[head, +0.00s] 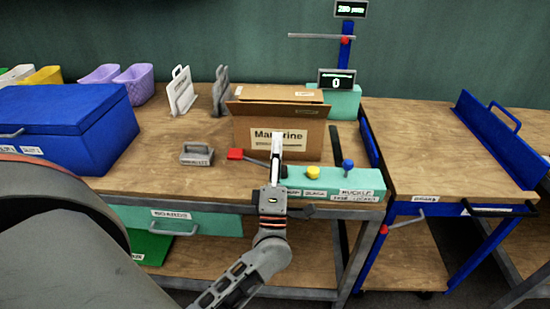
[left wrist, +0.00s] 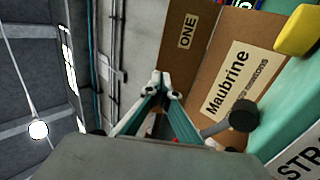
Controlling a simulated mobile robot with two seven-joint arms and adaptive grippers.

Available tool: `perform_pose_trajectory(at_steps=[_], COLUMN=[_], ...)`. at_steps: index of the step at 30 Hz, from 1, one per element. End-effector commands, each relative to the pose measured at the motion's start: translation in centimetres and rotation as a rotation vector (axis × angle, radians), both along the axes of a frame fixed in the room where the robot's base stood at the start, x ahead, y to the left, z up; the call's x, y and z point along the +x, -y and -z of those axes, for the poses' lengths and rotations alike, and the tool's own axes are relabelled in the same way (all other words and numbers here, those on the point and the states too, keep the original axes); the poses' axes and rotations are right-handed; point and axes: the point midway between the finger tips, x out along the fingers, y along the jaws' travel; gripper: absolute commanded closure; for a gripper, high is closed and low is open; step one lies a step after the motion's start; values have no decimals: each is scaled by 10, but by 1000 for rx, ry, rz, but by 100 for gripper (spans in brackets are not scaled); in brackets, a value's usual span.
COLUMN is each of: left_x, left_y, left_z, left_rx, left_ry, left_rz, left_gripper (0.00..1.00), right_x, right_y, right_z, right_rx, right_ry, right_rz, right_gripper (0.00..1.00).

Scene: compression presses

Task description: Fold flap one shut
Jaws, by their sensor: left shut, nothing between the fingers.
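A cardboard box (head: 270,148) labelled Maubrine stands on the workbench. Its near flap (head: 275,108) sticks out along the top front edge, with a small label at its right. Another flap (head: 280,93) shows behind it. In the left wrist view the flap marked ONE (left wrist: 186,45) adjoins the box's labelled front (left wrist: 230,80). My left gripper (head: 277,138) is in front of the box, overlapping the label's middle, shut and empty. Its fingertips (left wrist: 166,86) meet in the left wrist view; whether they touch the cardboard I cannot tell. My right gripper is not in view.
A teal control panel (head: 360,180) with yellow (head: 313,172) and blue (head: 348,164) knobs sits at the bench's front edge. A red-ended part (head: 235,154) and grey block (head: 196,154) lie left of it. A blue chest (head: 65,130) stands left; a blue-sided cart (head: 425,150) stands right.

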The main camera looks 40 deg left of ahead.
Motion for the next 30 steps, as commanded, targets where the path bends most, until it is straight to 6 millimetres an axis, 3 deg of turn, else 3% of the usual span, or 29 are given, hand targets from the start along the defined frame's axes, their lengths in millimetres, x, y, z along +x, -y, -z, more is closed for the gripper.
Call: perform_pose_trajectory(at_steps=[3,9,30], left_x=[15,35,47], left_y=[-9,-21,-28], left_z=[-18,-36,-45], left_rx=[1,0,-2], left_ry=[4,2,-5], left_rz=[0,1,-1], left_gripper=[100,100,100], right_x=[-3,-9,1], right_y=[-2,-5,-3], right_z=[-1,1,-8], right_rx=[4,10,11], right_ry=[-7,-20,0], right_rz=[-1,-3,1], right_gripper=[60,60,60])
